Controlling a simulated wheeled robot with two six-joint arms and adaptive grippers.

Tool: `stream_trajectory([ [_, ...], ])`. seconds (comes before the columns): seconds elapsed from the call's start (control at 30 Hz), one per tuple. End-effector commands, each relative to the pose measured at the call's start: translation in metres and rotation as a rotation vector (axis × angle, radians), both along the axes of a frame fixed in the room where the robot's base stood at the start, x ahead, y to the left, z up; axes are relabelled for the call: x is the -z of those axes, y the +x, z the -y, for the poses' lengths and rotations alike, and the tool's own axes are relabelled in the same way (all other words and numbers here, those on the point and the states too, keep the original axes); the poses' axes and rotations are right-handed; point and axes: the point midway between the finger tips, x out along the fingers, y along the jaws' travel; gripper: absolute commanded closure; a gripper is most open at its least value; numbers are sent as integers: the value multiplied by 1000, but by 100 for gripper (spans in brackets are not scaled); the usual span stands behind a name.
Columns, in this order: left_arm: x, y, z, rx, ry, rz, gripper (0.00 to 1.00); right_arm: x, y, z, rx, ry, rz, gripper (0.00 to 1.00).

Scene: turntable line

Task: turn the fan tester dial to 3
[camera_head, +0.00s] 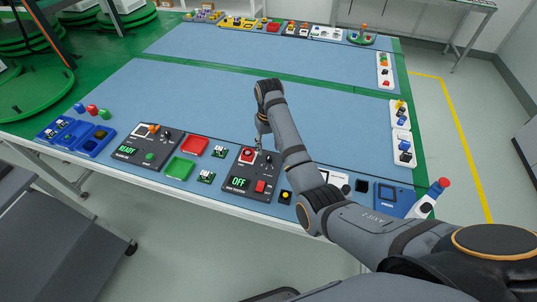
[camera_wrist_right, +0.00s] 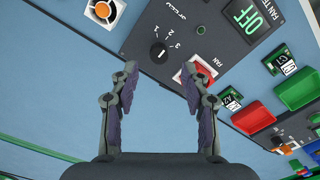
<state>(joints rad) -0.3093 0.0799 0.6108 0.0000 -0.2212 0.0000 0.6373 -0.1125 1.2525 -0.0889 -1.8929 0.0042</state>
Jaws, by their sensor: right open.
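The fan tester (camera_head: 235,188) is a dark box at the front of the blue mat. My left gripper is out of view.
A second dark tester (camera_head: 125,153) reading READY, a red tray (camera_head: 194,146) and a green tray (camera_head: 179,168) stand to the left. A blue bin (camera_head: 95,145) is farther left. The mat behind is clear.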

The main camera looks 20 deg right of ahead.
Motion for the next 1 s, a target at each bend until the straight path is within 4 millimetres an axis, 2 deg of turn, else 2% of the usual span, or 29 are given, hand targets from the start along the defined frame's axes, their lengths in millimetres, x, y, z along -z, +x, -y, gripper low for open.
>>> stream_trajectory([
  [0.1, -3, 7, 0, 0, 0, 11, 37, 24, -1, 0, 0, 0, -3, 53],
  [0.23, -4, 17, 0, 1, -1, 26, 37, 42, 0, 0, 0, -1, -1, 53],
  [0.4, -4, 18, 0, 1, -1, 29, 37, 52, 0, 0, 1, -1, 1, 53],
  [0.63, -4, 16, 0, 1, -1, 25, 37, 53, 0, 1, 1, -1, 1, 55],
  [0.9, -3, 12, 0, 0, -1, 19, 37, 52, 0, 1, 1, -1, 2, 91],
  [0.97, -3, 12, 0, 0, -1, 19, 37, 52, 0, 1, 1, -1, 2, 99],
  [1.0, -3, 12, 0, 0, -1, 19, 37, 52, 0, 1, 1, -1, 2, 100],
])
